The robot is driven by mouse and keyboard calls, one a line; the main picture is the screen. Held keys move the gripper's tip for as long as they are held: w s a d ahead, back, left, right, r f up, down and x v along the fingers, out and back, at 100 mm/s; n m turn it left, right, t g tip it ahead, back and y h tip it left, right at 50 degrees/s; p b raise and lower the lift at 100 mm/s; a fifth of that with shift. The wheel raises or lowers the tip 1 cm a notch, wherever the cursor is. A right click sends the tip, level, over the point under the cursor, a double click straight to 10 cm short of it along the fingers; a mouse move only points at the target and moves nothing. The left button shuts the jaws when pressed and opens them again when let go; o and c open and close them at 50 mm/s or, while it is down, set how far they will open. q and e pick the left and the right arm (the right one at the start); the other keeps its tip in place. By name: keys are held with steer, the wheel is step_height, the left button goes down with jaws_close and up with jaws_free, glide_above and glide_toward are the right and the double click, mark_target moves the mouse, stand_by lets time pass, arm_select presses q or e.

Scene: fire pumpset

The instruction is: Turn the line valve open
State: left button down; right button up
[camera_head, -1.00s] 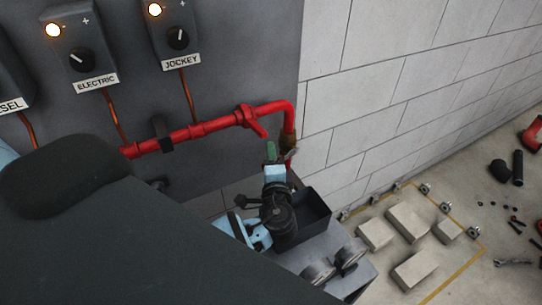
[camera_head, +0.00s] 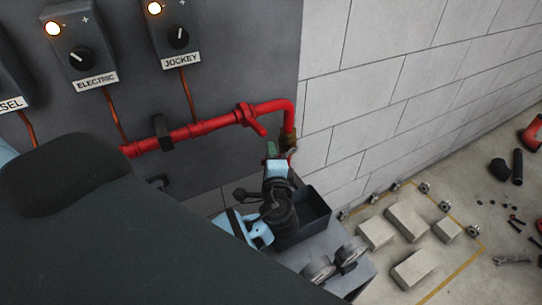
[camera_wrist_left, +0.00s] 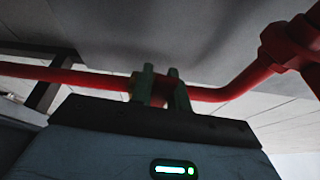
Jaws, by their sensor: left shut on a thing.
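The red pipe (camera_head: 198,130) runs along the dark panel and bends down at the right. A brass-coloured line valve (camera_head: 290,140) sits below the bend. My left gripper (camera_head: 275,152) is at the valve, with its green fingertips close beside the brass. In the left wrist view the gripper's two green fingers (camera_wrist_left: 161,88) stand close together, shut on a red part at the pipe line. I take it as the valve's handle; the fingers and gripper body hide most of it. My right gripper is not in view.
Control boxes (camera_head: 80,58) hang on the panel. A dark open tray (camera_head: 312,216) and round gauges (camera_head: 320,268) are below the gripper. Pale blocks (camera_head: 408,221) lie on the floor. A block wall bounds the right.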

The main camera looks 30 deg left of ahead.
arm_select(q)
steer(key=shift+w+d+r+m+g, duration=0.1)
steer(key=shift+w+r+m+g, duration=0.1)
steer(key=shift+r+m+g, duration=0.45)
steer(key=shift+w+d+r+m+g, duration=0.15)
steer(key=shift+r+m, duration=0.3)
steer(key=shift+m, duration=0.5)
steer(key=shift+w+d+r+m+g, duration=0.1)
steer(key=shift+w+r+m+g, duration=0.1)
steer(key=shift+r+m+g, duration=0.45)
steer(key=shift+t, duration=0.25)
steer(key=c, duration=1.3)
jaws_free()
steer(key=shift+f, duration=0.1)
steer(key=shift+c, duration=0.2)
